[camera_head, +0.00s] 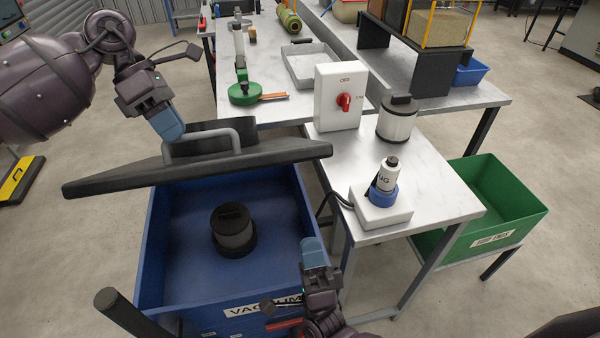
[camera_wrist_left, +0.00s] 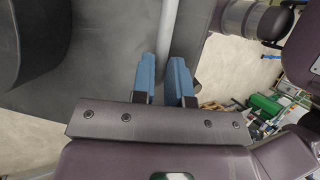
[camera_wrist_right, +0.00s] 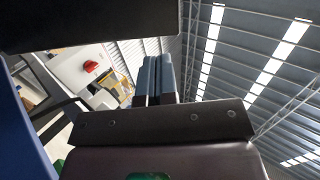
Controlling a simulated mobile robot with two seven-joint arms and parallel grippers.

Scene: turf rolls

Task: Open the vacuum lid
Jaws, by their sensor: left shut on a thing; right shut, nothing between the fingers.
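The blue vacuum box (camera_head: 180,280) stands at the lower left with a VACUUM label on its front. Its dark lid (camera_head: 270,156) is raised and tilted above the box, and the inside shows a dark round filter-like part (camera_head: 233,232). A grey handle (camera_head: 205,140) sits on top of the lid. My left gripper (camera_head: 172,130) is at the handle's left end, its blue fingers shut on the handle bar, which also shows in the left wrist view (camera_wrist_left: 168,35). My right gripper (camera_head: 315,250) is shut and empty beside the box's front right corner, below the lid (camera_wrist_right: 90,20).
A table to the right holds a white switch box (camera_head: 338,95) with a red knob, a canister (camera_head: 397,120) and a plug in a socket block (camera_head: 383,205). A green bin (camera_head: 505,195) stands at the right. A cylindrical dark post (camera_head: 125,315) is at the lower left.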

